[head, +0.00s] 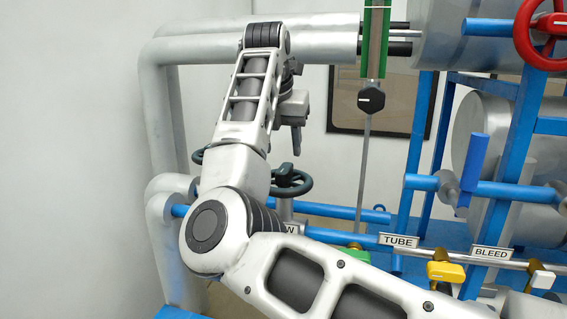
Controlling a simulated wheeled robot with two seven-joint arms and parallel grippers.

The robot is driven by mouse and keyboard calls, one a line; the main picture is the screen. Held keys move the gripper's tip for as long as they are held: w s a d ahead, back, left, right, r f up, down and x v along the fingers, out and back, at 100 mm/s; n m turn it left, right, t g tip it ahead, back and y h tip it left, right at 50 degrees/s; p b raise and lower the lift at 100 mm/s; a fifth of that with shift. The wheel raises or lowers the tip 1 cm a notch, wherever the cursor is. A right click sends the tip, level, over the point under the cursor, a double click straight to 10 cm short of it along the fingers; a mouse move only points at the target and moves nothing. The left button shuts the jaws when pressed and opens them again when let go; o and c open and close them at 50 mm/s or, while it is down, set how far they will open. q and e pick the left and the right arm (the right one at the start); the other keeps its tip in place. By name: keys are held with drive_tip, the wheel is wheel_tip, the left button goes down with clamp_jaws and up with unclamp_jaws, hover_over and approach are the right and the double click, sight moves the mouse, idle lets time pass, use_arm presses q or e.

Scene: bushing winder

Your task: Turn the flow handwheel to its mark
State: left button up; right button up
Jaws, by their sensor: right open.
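A dark green-grey handwheel (291,183) stands on a post near the middle of the head view. Its left part is hidden behind my right arm. A label below it, partly covered by my arm, shows only a "W" (291,229). I cannot make out a mark on the wheel. My right gripper (297,142) points downward above the handwheel, apart from it in the picture. It is open, seen nearly edge-on, with nothing visible between its fingers. My left gripper is not in view.
Another dark wheel (198,156) shows partly behind my arm. A red handwheel (541,35) is top right. Grey pipes (160,110) and blue framing (520,145) surround the wheel.

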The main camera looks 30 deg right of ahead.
sight(285, 167)
drive_tip(key=x, duration=0.5)
drive_tip(key=shift+w+d+f, duration=0.15)
drive_tip(key=shift+f, duration=0.15)
drive_tip(key=c, duration=1)
